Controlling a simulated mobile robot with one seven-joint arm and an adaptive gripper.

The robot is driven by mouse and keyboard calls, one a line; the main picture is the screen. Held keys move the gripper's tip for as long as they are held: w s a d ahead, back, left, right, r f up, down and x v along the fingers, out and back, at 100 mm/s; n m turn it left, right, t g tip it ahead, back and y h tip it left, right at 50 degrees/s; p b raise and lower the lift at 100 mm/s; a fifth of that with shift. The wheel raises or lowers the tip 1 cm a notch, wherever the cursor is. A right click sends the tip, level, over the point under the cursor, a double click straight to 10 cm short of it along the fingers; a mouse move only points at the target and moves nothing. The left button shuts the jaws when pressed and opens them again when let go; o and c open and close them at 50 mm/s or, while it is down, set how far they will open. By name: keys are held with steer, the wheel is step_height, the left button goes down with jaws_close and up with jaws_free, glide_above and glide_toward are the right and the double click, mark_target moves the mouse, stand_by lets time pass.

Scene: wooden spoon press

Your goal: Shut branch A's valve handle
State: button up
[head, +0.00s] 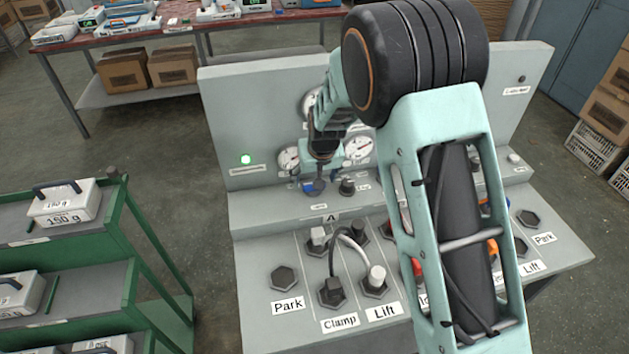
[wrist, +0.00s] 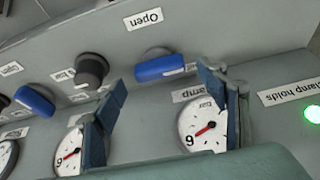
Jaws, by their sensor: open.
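A blue valve handle (wrist: 165,68) sits on the grey panel beside an "Open" label in the wrist view. In the head view, a blue handle (head: 308,187) shows on the ledge above the "A" label, partly behind my gripper (head: 317,178). In the wrist view my gripper (wrist: 162,76) is open, its two blue-grey fingers apart, with the handle showing in the space between the tips. No contact can be made out. A second blue handle (wrist: 36,100) is at the left of the wrist view. The wrist picture looks turned over relative to the head view.
A black knob (wrist: 92,70) is close beside the handle. Round gauges (head: 358,148) stand behind it. A green lamp (head: 245,159) glows at the panel's left. A grey hose (head: 345,236) and several plugs cover the lower slope. A green cart (head: 122,230) stands left.

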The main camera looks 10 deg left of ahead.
steer(key=v, duration=1)
steer(key=shift+r, duration=0.15)
